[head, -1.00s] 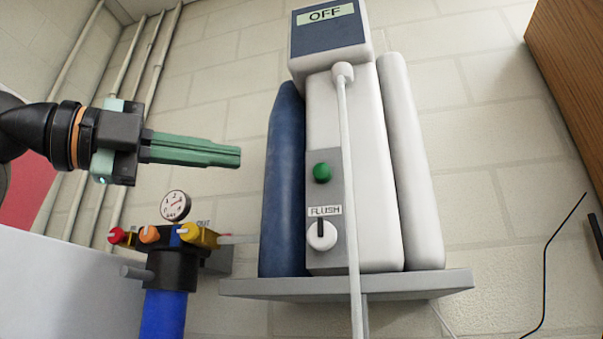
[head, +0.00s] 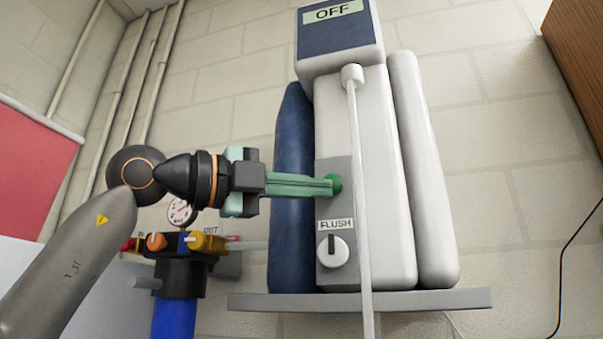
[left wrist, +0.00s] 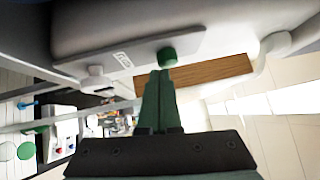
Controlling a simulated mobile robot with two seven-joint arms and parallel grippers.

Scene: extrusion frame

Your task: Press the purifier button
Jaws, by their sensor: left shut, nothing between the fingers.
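The purifier (head: 360,170) is a white unit on a wall shelf, with a blue cylinder on its left and a display on top reading OFF. Its green round button (head: 336,183) sits on a grey panel above the FLUSH knob (head: 333,251). My left gripper (head: 328,186) is shut and empty, its green fingers pointing right with the tips at the button's left side. In the left wrist view the button (left wrist: 167,57) is just beyond the fingertips (left wrist: 160,74). I cannot tell whether they touch. My right gripper is in neither view.
A thin white pipe (head: 361,220) runs down in front of the purifier, right of the button. The grey shelf (head: 400,300) is below. A blue filter with a gauge (head: 180,212) and coloured valves stands at lower left, behind my arm.

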